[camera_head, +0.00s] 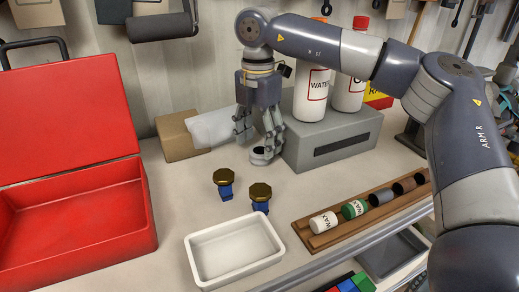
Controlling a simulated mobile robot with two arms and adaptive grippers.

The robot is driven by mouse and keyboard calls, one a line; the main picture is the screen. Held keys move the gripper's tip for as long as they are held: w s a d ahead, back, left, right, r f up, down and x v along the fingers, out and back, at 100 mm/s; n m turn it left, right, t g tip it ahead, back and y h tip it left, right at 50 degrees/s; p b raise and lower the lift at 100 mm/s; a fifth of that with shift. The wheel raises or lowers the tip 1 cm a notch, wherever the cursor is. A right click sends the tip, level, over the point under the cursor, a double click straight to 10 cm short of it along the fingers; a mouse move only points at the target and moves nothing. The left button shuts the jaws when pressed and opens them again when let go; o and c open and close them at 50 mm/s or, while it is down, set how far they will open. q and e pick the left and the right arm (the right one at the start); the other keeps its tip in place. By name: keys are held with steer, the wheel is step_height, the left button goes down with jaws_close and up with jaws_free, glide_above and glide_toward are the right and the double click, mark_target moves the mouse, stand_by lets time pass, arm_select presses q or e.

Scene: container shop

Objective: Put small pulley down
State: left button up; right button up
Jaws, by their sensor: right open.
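My right gripper (257,140) points down over the workbench, in front of the grey box. Its fingers are apart. The small pulley (262,155), a small grey round part with a dark hole, is on the bench just below the fingertips. Whether a finger still touches it I cannot tell. My left gripper is not in view.
Two bolts with dark brass heads and blue shanks, one (223,182) left of the other (260,195), stand nearby. A white tray (190,262), an open red toolbox (75,240), a wooden rack (302,232) and a grey box (350,135) with bottles surround the spot. A cardboard box (175,140) is behind.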

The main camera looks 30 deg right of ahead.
steer(key=shift+d+f, duration=0.15)
steer(key=shift+f, duration=1.1)
steer(key=c, duration=1.1)
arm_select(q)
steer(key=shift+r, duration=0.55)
arm_select(e)
steer(key=shift+o, duration=0.2)
steer(key=shift+r, duration=0.1)
steer(key=shift+w+r, duration=0.1)
steer(key=shift+r, duration=0.4)
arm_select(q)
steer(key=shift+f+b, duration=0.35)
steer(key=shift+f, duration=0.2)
arm_select(e)
step_height(320, 180, up, 17)
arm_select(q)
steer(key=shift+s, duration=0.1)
arm_select(e)
steer(key=shift+f, duration=0.1)
